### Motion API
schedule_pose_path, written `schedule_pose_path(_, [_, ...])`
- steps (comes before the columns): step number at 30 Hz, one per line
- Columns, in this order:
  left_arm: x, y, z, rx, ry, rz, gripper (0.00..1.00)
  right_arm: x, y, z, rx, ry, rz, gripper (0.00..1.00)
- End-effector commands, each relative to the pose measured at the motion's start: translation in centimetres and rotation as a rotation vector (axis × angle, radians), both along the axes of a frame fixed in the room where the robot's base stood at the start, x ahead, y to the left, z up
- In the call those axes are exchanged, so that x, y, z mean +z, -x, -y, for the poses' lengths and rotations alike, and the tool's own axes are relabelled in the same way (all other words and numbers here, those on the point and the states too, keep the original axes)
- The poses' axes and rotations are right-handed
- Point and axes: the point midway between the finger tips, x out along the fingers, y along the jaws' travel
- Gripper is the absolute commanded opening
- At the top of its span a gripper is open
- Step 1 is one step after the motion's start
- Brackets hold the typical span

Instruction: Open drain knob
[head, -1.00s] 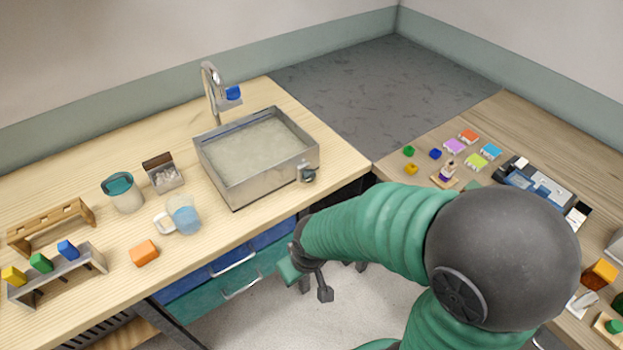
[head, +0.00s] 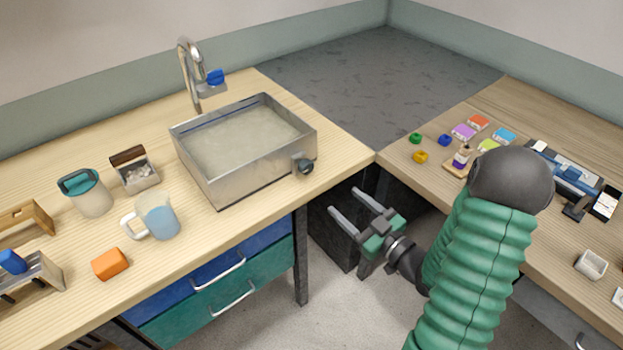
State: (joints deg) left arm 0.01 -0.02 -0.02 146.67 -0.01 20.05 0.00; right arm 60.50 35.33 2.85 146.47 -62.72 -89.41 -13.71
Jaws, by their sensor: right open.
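The drain knob (head: 305,167) is a small dark round knob on the right front corner of the metal sink basin (head: 232,180). The basin sits on the wooden counter and holds cloudy liquid. My right gripper (head: 345,209) is open and empty. Its two parallel fingers point up and left, in front of the counter's edge, to the right of and below the knob in the picture, not touching it. My left gripper is not in view.
A faucet with a blue handle (head: 215,77) stands behind the basin. A jug of blue liquid (head: 159,217), a teal-rimmed container (head: 86,194) and an orange block (head: 110,264) stand left. Drawers (head: 250,275) are below the counter. Free room lies between the counters.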

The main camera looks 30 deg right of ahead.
Motion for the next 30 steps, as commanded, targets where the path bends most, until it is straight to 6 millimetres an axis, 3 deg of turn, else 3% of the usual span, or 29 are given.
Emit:
schedule_pose_path(1, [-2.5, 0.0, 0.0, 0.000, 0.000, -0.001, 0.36, -1.2, -0.8, -0.1, 0.003, 0.007, 0.006, 0.58])
schedule_pose_path(5, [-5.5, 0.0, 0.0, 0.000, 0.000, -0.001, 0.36, -1.2, -4.0, -0.3, 0.003, 0.005, 0.007, 0.58])
schedule_pose_path(7, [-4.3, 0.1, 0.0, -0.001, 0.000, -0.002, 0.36, -0.2, -5.9, -0.5, 0.003, -0.001, 0.001, 0.58])
schedule_pose_path(16, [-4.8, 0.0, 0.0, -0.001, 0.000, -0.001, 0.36, -0.2, -12.9, -1.0, 0.001, -0.003, 0.001, 0.58])
schedule_pose_path(21, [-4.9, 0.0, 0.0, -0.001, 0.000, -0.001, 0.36, -0.1, -14.6, -1.1, -0.001, -0.003, 0.000, 0.58])
schedule_pose_path(29, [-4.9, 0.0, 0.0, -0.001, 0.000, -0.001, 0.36, -0.1, -14.9, -1.1, -0.002, -0.003, -0.001, 0.58])
schedule_pose_path(30, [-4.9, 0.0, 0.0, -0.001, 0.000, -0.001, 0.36, -0.1, -14.8, -1.1, -0.002, -0.003, -0.001, 0.54])
